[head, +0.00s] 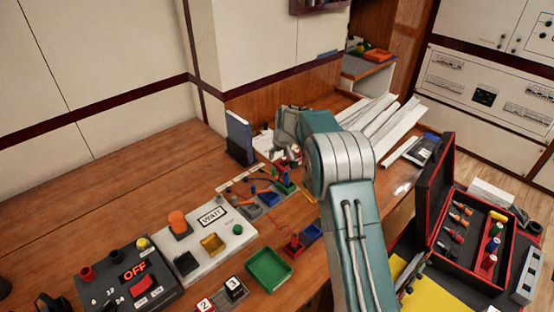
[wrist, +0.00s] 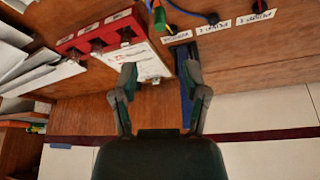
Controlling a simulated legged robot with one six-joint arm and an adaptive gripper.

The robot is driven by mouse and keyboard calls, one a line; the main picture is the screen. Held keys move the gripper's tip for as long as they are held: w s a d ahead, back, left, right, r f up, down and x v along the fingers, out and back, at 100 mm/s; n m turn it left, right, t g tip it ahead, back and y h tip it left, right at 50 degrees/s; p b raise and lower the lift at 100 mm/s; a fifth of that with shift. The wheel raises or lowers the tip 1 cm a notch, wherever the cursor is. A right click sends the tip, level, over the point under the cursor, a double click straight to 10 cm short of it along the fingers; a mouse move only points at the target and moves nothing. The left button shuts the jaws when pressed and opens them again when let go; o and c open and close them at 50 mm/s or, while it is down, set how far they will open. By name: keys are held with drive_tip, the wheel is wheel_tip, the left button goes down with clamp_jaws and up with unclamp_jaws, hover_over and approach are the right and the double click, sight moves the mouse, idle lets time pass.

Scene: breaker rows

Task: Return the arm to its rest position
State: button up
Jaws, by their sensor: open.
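My arm (head: 350,230) reaches from the bottom of the head view up over the wooden desk and bends at a large grey and teal joint. My gripper (wrist: 160,78) shows in the wrist view with its two dark fingers spread apart and nothing between them. Behind the fingers are a white card (wrist: 143,60) and a blue upright binder (wrist: 186,88). In the head view the blue binder (head: 239,138) stands left of the arm's end. The fingertips are largely hidden there by the arm.
An open red-edged toolbox (head: 430,205) stands right of my arm. White papers (head: 375,118) lie behind it. The desk's left part is clear.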

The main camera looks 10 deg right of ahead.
idle(0.4)
drive_tip(key=s+d+r+m, duration=0.1)
drive_tip(key=s+r, duration=1.8)
drive_tip(key=s+d+m+t+h, duration=0.1)
drive_tip(key=s+m, duration=0.1)
drive_tip(key=s, duration=2.6)
drive_tip(key=shift+s+d, duration=0.35)
drive_tip(key=shift+d, duration=0.05)
drive_tip(key=shift+a+f, duration=0.1)
